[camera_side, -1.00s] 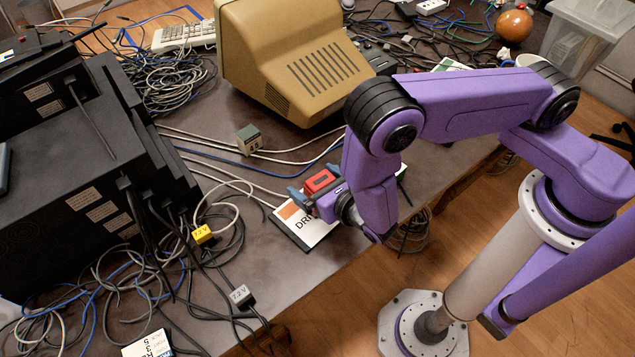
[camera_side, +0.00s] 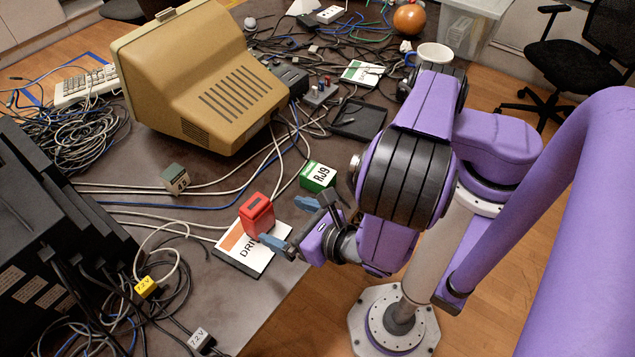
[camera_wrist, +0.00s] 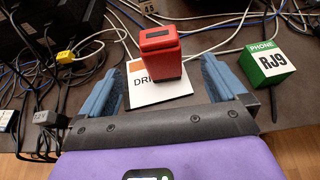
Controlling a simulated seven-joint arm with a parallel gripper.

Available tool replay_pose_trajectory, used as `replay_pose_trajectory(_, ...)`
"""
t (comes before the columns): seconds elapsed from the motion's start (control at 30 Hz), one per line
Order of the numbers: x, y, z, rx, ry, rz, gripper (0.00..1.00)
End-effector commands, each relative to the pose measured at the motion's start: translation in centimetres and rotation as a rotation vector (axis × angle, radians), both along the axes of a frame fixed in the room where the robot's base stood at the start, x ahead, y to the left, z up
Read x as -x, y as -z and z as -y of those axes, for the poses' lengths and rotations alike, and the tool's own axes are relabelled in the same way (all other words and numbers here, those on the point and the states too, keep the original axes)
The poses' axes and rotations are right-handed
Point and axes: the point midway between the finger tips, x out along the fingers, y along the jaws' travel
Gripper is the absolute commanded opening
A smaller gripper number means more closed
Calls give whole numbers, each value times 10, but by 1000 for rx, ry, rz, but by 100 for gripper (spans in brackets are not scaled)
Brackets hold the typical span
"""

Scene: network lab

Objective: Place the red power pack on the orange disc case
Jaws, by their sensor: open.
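The red power pack (camera_side: 257,216) stands upright on the disc case (camera_side: 230,243), which lies flat on the table near its front edge. The case has a white label with an orange patch and dark borders. In the wrist view the red pack (camera_wrist: 160,58) rests on the case (camera_wrist: 143,92), with its lower part over the label. My gripper (camera_side: 285,224) is open, its blue fingers spread and apart from the pack. In the wrist view the fingers (camera_wrist: 162,86) show on either side of the case, with the pack just beyond and between them.
A green RJ9 box (camera_side: 317,177) stands behind my gripper. A grey-green block (camera_side: 175,178) and a beige monitor (camera_side: 205,85) are farther back. Black equipment (camera_side: 50,235) and tangled cables are at left, with yellow (camera_side: 146,287) and grey (camera_side: 200,340) plugs.

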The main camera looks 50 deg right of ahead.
Motion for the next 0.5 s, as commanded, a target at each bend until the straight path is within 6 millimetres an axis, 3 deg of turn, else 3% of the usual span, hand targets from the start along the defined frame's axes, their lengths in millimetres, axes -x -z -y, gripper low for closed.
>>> replay_pose_trajectory(0.13,-2,-6,4,-19,35,0,98)
replay_pose_trajectory(0.27,-11,-27,21,-93,179,-5,98)
replay_pose_trajectory(0.5,-17,-79,84,-313,620,-67,98)
